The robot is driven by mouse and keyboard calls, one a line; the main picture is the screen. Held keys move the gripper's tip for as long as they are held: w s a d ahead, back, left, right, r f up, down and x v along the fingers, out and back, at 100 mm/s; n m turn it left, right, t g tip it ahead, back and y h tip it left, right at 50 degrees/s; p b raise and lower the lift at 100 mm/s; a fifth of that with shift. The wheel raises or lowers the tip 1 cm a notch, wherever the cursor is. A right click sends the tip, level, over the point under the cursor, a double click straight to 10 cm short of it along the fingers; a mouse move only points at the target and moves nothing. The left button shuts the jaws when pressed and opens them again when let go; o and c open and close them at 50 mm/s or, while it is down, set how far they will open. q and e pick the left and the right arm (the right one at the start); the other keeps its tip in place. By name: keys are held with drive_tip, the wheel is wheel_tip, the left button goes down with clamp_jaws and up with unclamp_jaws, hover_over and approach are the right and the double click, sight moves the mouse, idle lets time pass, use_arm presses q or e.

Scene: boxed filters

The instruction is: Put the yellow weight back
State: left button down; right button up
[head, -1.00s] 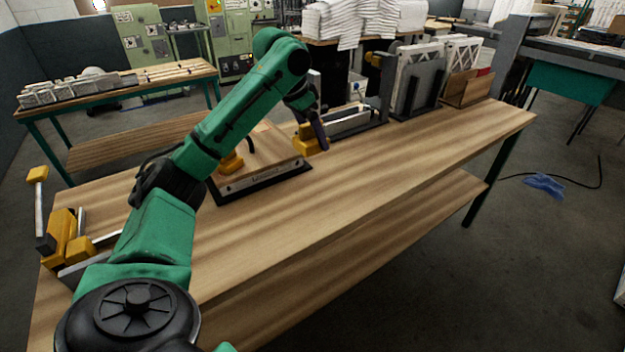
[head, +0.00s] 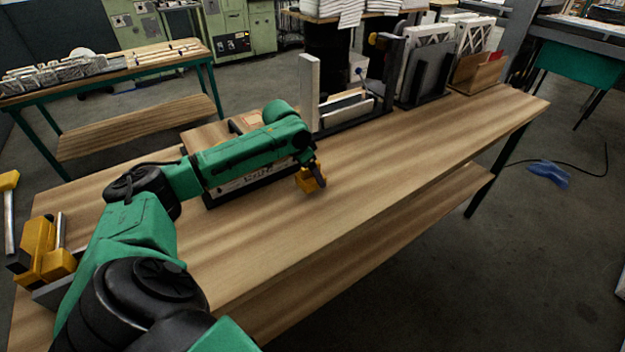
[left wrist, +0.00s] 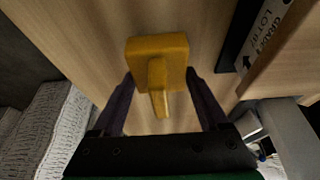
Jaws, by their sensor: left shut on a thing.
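The yellow weight (head: 309,180) is a blocky piece with a narrow handle. My left gripper (head: 317,172) is shut on it, in front of the right end of the labelled wooden board. In the left wrist view the weight (left wrist: 158,52) sits between the two dark fingers of my left gripper (left wrist: 158,88), with its handle toward the camera. Bare wood lies behind the weight; I cannot tell whether it touches the tabletop. The wooden board (head: 190,139) on a dark base is partly hidden by my arm. My right gripper is not in view.
The workbench (head: 400,160) is clear to the right of the weight. A grey upright and a dark rack with panels (head: 347,108) stand behind it. Filters (head: 425,70) stand in holders at the back right.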

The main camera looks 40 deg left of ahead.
use_arm(q)
wheel_tip(320, 180, down, 2)
drive_tip(key=shift+s+d+f, duration=0.15)
drive_tip(key=shift+f, duration=0.2)
drive_tip(key=shift+c, duration=0.3)
unclamp_jaws()
drive_tip(key=shift+f, duration=0.1)
drive_tip(key=shift+o, duration=0.3)
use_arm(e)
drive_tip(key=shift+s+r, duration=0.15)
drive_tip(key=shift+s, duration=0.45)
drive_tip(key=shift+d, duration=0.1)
